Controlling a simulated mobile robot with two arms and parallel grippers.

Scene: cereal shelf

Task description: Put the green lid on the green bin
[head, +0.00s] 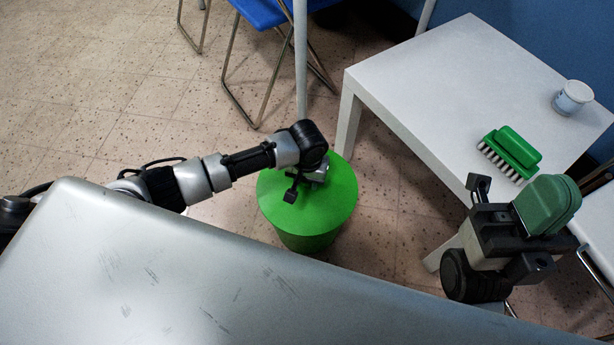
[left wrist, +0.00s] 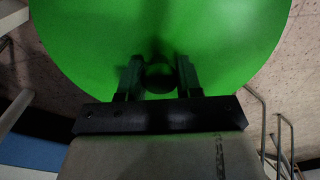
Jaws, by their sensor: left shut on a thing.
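The green lid (head: 335,205) is a flat bright green disc in the middle of the head view. It is over the green bin (head: 308,241), whose side shows just below the lid's near edge; I cannot tell whether they touch. My left gripper (head: 308,180) is at the lid's top. In the left wrist view the lid (left wrist: 90,40) fills the upper part, and the left gripper's fingers (left wrist: 159,78) are shut on its dark round knob (left wrist: 159,77). My right gripper (head: 545,206) is at the right, with a rounded dark green shape at its end; its jaw state is unclear.
A white table (head: 430,80) stands at the right, with a green brush (head: 510,152) and a white jar (head: 572,98) on it. A blue chair (head: 262,12) stands at the back. Speckled floor (head: 110,80) is free at the left.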

